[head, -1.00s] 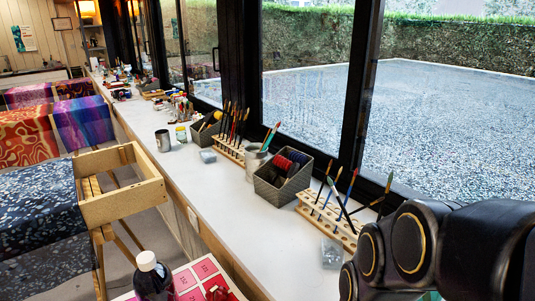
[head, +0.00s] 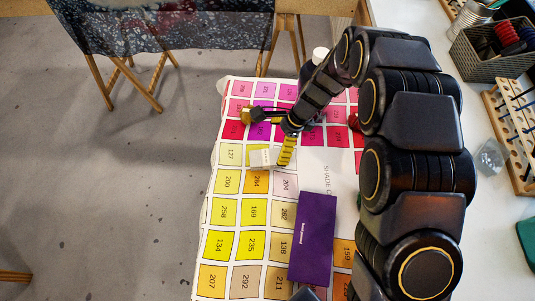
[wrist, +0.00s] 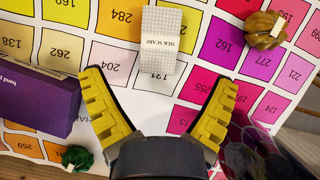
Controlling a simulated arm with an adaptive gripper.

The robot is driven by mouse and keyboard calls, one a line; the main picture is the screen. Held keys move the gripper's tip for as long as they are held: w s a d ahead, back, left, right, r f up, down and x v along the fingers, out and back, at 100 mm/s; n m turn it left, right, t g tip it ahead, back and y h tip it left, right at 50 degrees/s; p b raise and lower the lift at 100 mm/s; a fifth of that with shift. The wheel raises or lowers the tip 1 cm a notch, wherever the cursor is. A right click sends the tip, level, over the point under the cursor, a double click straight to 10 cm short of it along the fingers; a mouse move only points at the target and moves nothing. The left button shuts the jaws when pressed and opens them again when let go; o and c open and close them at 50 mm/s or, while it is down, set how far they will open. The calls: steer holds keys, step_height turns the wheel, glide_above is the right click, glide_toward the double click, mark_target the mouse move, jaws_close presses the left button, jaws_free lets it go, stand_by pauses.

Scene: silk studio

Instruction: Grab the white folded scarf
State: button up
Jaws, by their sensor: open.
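The white folded scarf (wrist: 161,40) is a small pale rectangle with a fine grid pattern and a white label reading silk scarf. It lies flat on the colour chart, and also shows in the head view (head: 261,158) just left of my fingers. My gripper (wrist: 162,82) is open, its two yellow ridged fingers spread wide and nothing between them. In the wrist view the scarf lies ahead of the fingertips, centred between their lines. The gripper also shows in the head view (head: 281,139). I cannot tell its height above the chart.
A purple box (head: 313,238) stands on the colour chart (head: 222,215), left of my gripper in the wrist view. A gold-brown bundle (wrist: 263,30) lies right of the scarf. A green bundle (wrist: 77,158) lies behind the left finger. A dark bottle with a white cap (head: 320,54) stands beyond.

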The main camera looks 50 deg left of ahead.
mark_target(266, 157)
steer(key=x, duration=0.8)
steer(key=shift+f, duration=0.1)
steer(key=c, duration=1.2)
